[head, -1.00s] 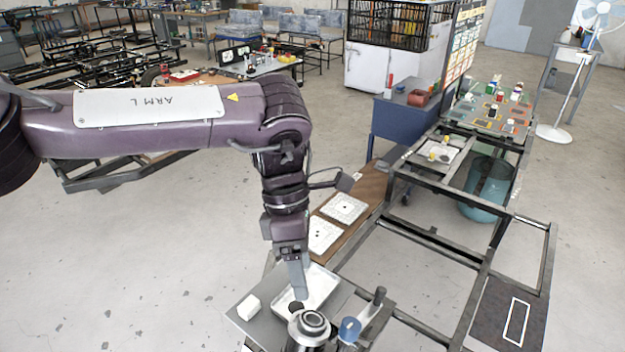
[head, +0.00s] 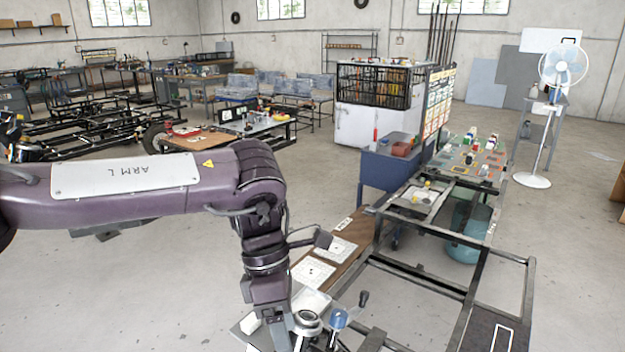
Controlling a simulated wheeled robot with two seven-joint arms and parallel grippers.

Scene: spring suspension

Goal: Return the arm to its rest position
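My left arm (head: 130,190) comes in from the left in the head view, stretched across the picture and bent down at the elbow. Its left gripper (head: 281,328) hangs over the workbench at the bottom, close to a metal cylindrical part (head: 307,322). The fingers are seen edge-on and partly cut off, so their opening cannot be told. My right arm and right gripper are not in view.
A blue-topped part (head: 338,318) and a dark-knobbed lever (head: 363,298) stand close right of the gripper. A white block (head: 250,322) and pale tray (head: 310,302) lie nearby. A black frame (head: 420,285) extends right. Open floor lies left.

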